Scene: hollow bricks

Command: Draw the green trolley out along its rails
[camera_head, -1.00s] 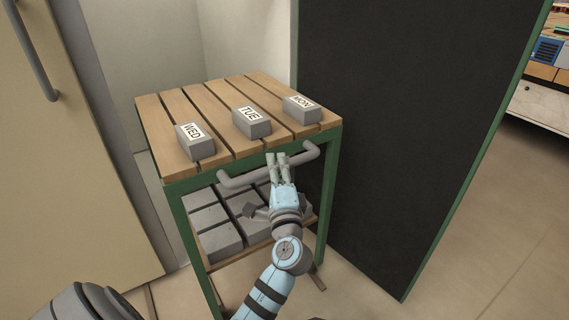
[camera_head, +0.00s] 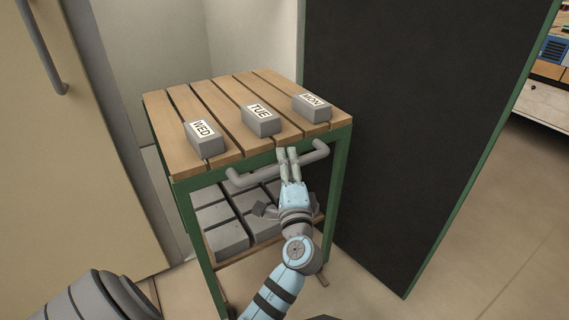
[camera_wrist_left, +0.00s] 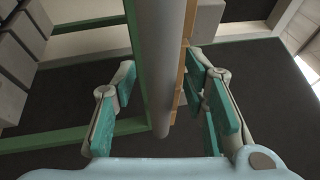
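The green trolley (camera_head: 342,190) has a green frame and a slatted wooden top. It stands in a bay between a beige door and a dark panel. A grey bar handle (camera_head: 245,180) runs across its front, below the top; it also shows in the left wrist view (camera_wrist_left: 158,60). My left gripper (camera_head: 288,152) is at the handle, right of its middle. In the left wrist view its fingers (camera_wrist_left: 165,95) are open, one pair on each side of the bar, with gaps between. The rails cannot be made out clearly. My right gripper is not in view.
Grey bricks marked WED (camera_head: 205,146), TUE (camera_head: 262,127) and MON (camera_head: 311,114) stand on the top. Several plain grey bricks (camera_head: 228,238) lie on the lower shelf. The beige door (camera_head: 85,180) is close on the left, the dark panel (camera_head: 420,130) on the right. Floor is free at front right.

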